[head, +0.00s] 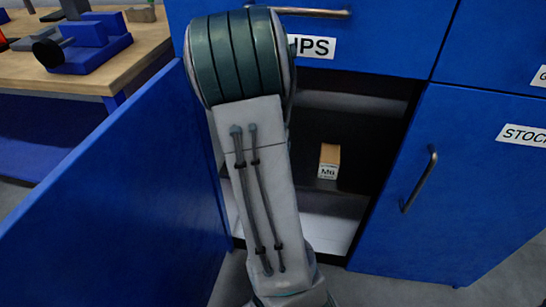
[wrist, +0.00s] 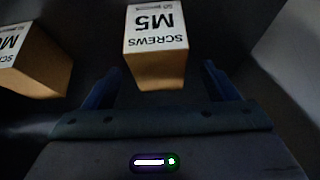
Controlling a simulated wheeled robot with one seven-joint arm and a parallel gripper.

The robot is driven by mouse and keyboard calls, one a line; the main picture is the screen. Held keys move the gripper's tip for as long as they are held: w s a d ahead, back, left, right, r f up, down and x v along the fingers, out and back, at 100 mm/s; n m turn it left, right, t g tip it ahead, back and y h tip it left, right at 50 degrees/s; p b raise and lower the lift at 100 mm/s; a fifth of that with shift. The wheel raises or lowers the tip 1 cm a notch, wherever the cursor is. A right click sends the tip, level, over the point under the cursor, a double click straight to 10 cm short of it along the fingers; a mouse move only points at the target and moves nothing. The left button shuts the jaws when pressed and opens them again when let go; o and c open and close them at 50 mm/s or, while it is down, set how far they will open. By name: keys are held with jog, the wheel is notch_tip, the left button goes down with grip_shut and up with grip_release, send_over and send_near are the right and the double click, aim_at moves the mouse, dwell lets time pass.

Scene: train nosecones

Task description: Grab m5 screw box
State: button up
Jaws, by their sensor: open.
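The M5 screw box (wrist: 157,50) is a small cardboard box with a white label reading "M5 SCREWS", upside down in the wrist view. It stands at the top middle of that view, just beyond my gripper (wrist: 162,82). My gripper's two blue fingers are spread apart, and the box lies in line with the gap between them. I cannot tell whether the box reaches in between the fingertips. In the head view my arm hides the gripper and the M5 box.
A second cardboard box (wrist: 35,60), its label starting with M, stands left in the wrist view. In the head view, a box that seems to read M6 (head: 329,162) sits inside the open blue cabinet. An open blue door (head: 120,190) stands left of my arm.

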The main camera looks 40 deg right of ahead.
jog(key=shift+b+x, duration=1.3)
jog(key=shift+x, duration=1.45)
jog(key=shift+w+d+r, duration=0.15)
jog(key=shift+d+r, duration=0.05)
jog(key=c, duration=1.4)
